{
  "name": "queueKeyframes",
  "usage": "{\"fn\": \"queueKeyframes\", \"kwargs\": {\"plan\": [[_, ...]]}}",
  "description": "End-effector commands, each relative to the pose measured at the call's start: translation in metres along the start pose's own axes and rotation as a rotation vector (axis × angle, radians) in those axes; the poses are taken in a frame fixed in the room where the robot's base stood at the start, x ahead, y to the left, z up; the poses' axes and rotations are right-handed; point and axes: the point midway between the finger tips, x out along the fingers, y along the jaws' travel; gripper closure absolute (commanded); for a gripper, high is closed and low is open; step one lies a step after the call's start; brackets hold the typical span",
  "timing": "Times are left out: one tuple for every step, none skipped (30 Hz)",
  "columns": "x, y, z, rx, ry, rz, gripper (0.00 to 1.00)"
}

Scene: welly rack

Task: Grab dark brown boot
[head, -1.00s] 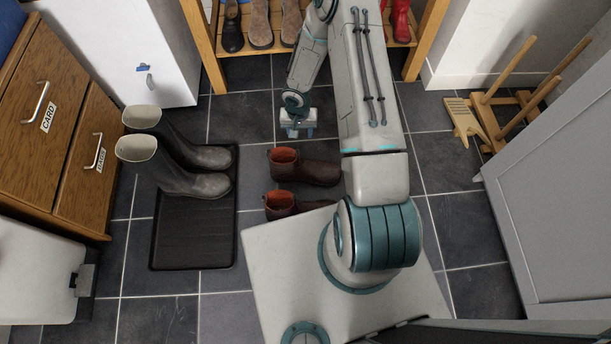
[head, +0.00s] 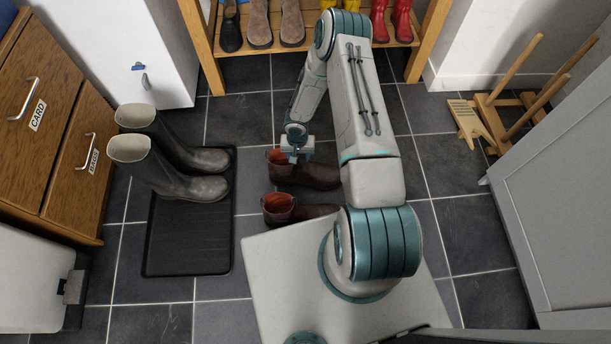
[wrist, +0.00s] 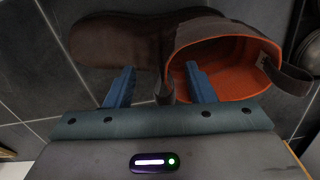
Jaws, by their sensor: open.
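Two dark brown boots with orange lining stand on the tiled floor, a far one (head: 318,175) and a near one (head: 312,211) beside my base. My gripper (head: 296,158) is over the shaft opening of the far boot. In the wrist view, my gripper (wrist: 160,86) is open, with its blue fingers on either side of the rim of this boot (wrist: 115,40). The right finger overlaps the orange opening and the left finger is outside the shaft. I cannot tell whether either finger touches. The near boot is partly hidden by my base.
Dark grey wellies (head: 190,187) stand at the back of a black tray (head: 190,240) on the left. A wooden rack (head: 345,50) with several boots is behind. A wooden boot jack (head: 467,122) and grey cabinet (head: 545,200) are right. Floor between tray and boots is clear.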

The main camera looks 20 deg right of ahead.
Motion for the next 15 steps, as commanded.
{"fn": "queueKeyframes", "kwargs": {"plan": [[0.012,0.0,0.001,0.001,-0.002,-0.002,0.51],[0.016,0.0,0.0,0.001,-0.001,-0.001,0.51],[0.019,0.0,0.0,0.0,0.0,-0.001,0.51],[0.021,0.0,0.0,0.001,0.0,-0.001,0.51],[0.023,0.0,0.0,0.001,0.0,0.0,0.51],[0.024,0.0,0.0,0.001,0.0,0.0,0.51],[0.024,0.0,0.0,0.001,0.0,0.0,0.51],[0.024,0.0,0.0,0.0,0.0,0.0,0.51],[0.024,0.0,0.0,0.0,0.0,0.0,0.51],[0.024,0.0,0.0,0.0,0.0,0.0,0.51],[0.024,0.0,0.0,0.0,0.0,0.0,0.51],[0.023,0.0,0.0,0.0,0.0,0.0,0.51],[0.023,0.0,0.0,0.0,0.0,0.0,0.51],[0.023,0.0,0.0,0.0,0.0,0.0,0.59],[0.023,0.0,0.0,0.0,0.0,0.0,0.7]]}}
